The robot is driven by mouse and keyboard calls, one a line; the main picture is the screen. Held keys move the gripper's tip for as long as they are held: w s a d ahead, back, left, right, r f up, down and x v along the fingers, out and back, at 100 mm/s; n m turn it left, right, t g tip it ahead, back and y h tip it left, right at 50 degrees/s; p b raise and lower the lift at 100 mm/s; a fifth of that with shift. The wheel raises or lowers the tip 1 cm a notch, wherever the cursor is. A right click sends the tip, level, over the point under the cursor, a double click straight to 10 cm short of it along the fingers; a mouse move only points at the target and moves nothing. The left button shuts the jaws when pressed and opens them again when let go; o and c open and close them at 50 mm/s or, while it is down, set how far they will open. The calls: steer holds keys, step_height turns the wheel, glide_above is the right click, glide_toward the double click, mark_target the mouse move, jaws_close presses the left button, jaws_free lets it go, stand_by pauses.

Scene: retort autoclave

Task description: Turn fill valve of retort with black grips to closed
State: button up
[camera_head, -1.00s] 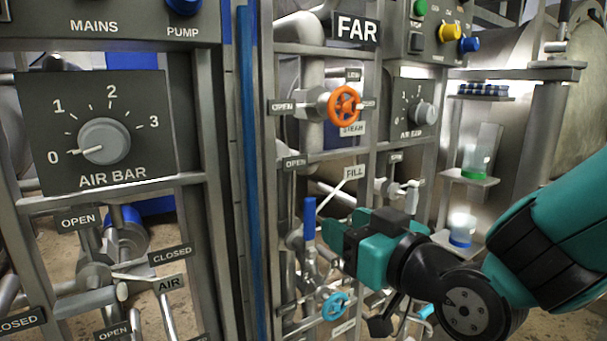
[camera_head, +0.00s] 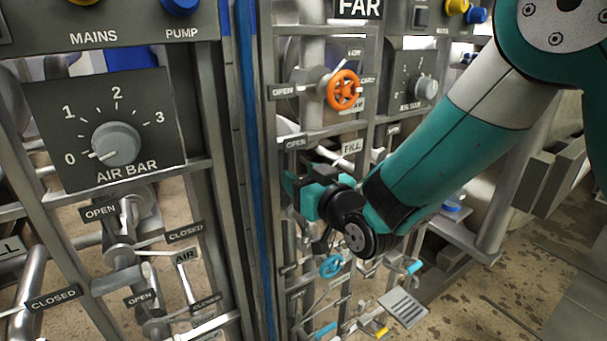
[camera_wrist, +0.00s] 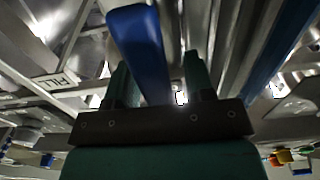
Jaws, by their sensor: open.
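On the far panel, a FILL label (camera_head: 351,147) sits just above my gripper (camera_head: 292,188). In the wrist view, a blue lever (camera_wrist: 140,45) stands between the two fingers of my gripper (camera_wrist: 157,78), nearer the left finger. The fingers are open, and I cannot tell whether either touches the lever. In the head view my gripper and wrist hide the lever and its valve body. An OPEN label (camera_head: 295,143) is at the upper left of the gripper. I see no black grip on this lever.
An orange handwheel (camera_head: 343,90) sits above my gripper and a light blue handwheel (camera_head: 332,266) below it. A blue upright (camera_head: 249,170) stands at the left. The nearer panel carries an AIR BAR dial (camera_head: 116,145) and white levers. Pipes crowd around.

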jaws_close()
steer(key=shift+d, duration=0.1)
steer(key=w+d+f+m+b, duration=0.5)
steer(key=d+f+m+b, duration=0.2)
steer(key=m, duration=1.1)
steer(key=shift+w+d+f+b, duration=0.15)
steer(key=shift+d+f+b, duration=0.25)
steer(key=shift+f+b, duration=1.35)
steer(key=shift+r+b, duration=0.35)
steer(key=shift+b, duration=0.05)
